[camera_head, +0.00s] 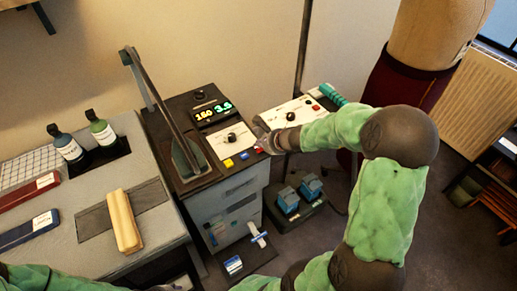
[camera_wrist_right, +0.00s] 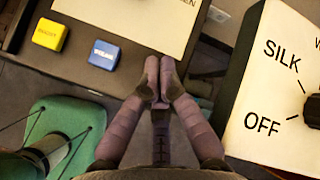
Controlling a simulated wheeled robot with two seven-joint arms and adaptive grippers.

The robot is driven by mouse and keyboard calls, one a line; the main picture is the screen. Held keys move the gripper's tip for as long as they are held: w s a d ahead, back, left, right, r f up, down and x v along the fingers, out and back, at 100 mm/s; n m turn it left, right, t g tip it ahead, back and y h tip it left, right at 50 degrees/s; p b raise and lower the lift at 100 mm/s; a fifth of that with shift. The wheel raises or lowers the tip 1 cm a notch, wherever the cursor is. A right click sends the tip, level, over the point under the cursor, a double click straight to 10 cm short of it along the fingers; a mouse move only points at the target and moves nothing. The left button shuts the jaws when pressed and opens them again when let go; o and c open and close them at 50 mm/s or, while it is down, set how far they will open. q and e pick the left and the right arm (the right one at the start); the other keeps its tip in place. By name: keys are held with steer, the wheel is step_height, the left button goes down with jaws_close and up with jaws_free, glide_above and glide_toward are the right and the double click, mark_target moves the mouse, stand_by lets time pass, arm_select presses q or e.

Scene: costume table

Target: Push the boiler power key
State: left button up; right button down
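The boiler unit's panel (camera_head: 229,140) has a row of small keys along its front edge: yellow (camera_head: 228,163), blue (camera_head: 244,155) and red (camera_head: 258,150). The yellow key (camera_wrist_right: 49,33) and blue key (camera_wrist_right: 104,55) also show in the right wrist view; their labels are too blurred to read surely. My right gripper (camera_head: 265,143) is at the panel's right front corner, by the red key. In the wrist view its fingertips (camera_wrist_right: 160,68) are together, empty, right of the blue key. The red key is not visible there, and contact cannot be told. My left gripper is out of view.
A white dial box (camera_head: 291,112) marked SILK and OFF (camera_wrist_right: 268,95) stands close on the right. Blue pedals (camera_head: 288,199) sit on the floor below. Bottles (camera_head: 102,131) stand on the left table.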

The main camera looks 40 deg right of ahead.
mark_target(260, 149)
steer(key=shift+f+b, duration=0.45)
steer(key=shift+b, duration=0.1)
stand_by(0.8)
steer(key=shift+r, duration=0.2)
steer(key=shift+r+p, duration=0.8)
steer(key=shift+p, duration=0.05)
step_height(260, 149, up, 6)
steer(key=p, duration=0.5)
stand_by(0.5)
